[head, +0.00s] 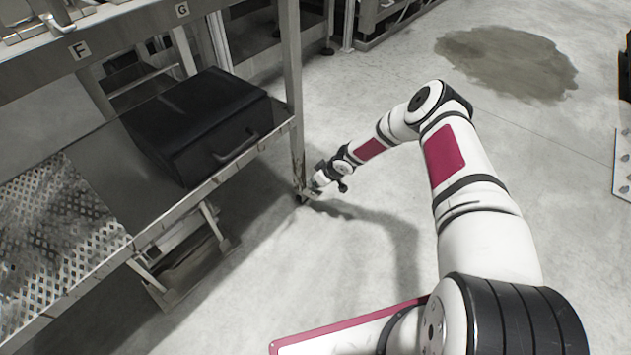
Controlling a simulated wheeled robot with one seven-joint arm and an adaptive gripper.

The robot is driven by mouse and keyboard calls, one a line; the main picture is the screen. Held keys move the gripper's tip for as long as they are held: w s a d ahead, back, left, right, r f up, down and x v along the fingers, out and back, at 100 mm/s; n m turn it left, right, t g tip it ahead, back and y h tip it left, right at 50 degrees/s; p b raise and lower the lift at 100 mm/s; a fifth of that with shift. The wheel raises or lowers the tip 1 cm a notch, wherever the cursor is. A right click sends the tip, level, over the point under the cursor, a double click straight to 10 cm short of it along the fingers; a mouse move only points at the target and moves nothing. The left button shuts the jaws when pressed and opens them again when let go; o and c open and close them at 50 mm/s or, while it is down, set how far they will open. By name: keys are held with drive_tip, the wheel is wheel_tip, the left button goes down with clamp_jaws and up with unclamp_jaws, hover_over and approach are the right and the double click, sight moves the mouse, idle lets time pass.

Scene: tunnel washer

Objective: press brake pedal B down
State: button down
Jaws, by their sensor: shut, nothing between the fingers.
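My gripper (313,187) is at the end of my white and dark red arm, low down beside the foot of the metal rack's front right leg (294,110). It looks small from here and its fingers are shut and empty. It is close to the leg's foot, but I cannot tell whether it touches anything there. I cannot make out brake pedal B or its letter. The area around the leg's foot is small and partly covered by my gripper.
The rack's lower shelf holds a black case (195,125) with a handle and a perforated metal plate (50,225). Labels F and G mark the upper beam (130,35). A metal frame (185,250) hangs below the shelf. Open concrete floor, with a dark stain (508,62), lies right of the rack.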

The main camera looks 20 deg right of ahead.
drive_tip(key=shift+s+d+f, duration=0.1)
drive_tip(key=shift+s+f, duration=0.05)
drive_tip(key=shift+f, duration=0.6)
drive_tip(key=shift+s, duration=0.1)
